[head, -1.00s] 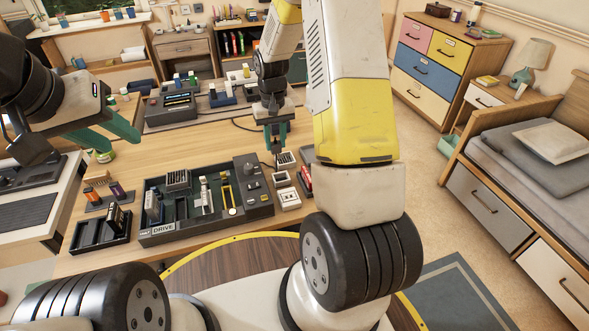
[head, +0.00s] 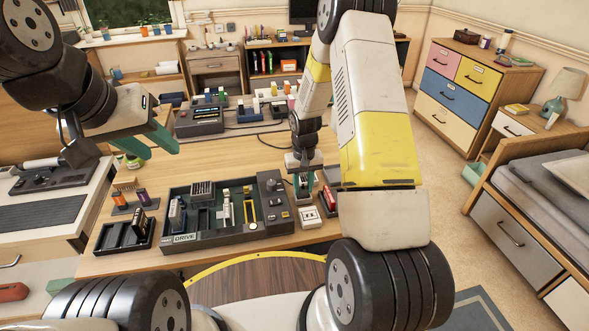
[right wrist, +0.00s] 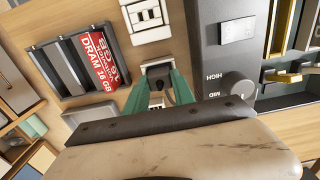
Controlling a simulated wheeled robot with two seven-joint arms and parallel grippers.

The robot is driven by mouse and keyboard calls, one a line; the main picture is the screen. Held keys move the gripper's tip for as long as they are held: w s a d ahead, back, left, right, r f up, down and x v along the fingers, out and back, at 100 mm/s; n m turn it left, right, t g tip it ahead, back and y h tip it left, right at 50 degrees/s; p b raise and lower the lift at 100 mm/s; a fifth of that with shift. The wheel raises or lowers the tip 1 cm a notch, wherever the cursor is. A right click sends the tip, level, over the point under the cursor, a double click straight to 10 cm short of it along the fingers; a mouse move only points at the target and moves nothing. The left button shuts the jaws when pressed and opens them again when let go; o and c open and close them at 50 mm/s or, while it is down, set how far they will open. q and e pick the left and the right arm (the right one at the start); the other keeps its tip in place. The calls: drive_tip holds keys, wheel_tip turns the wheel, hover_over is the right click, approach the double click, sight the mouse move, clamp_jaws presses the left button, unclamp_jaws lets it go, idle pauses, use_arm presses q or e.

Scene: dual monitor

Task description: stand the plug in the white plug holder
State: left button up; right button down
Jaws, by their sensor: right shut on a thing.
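My right gripper (head: 303,190) points down at the right end of the workbench. In the right wrist view, its green fingers (right wrist: 160,84) are closed around a dark plug (right wrist: 160,80). The plug is directly over a small white square holder (right wrist: 157,66) with a dark opening, whose rim shows around it. I cannot tell whether the plug is inside the opening or just above it. In the head view the gripper hides the plug and holder. My left gripper (head: 163,140) hangs at the left, above the bench, its green fingers seen from the side; nothing shows in it.
A white slotted block (head: 313,217) lies close in front of the right gripper. A small dark tray (head: 108,238) stands at the front left.

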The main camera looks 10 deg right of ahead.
drive_tip(key=shift+f, duration=0.1)
drive_tip(key=c, duration=1.1)
unclamp_jaws()
drive_tip(key=shift+o, duration=0.2)
wheel_tip(320, 180, up, 12)
wheel_tip(320, 180, up, 12)
drive_tip(key=f+t, duration=0.1)
drive_tip(key=t, duration=0.1)
hover_over(303, 188)
drive_tip(key=s, duration=0.5)
drive_tip(key=s+a+r+t+y, duration=0.1)
drive_tip(key=s+r+t, duration=0.1)
drive_tip(key=s+r, duration=0.5)
drive_tip(key=s+a+r+t+y, duration=0.1)
drive_tip(key=s+r, duration=0.5)
drive_tip(key=s, duration=0.6)
drive_tip(key=shift+s+r+t, duration=0.2)
drive_tip(key=shift+r+t, duration=0.15)
drive_tip(key=shift+t, duration=0.25)
drive_tip(key=shift+a, duration=0.1)
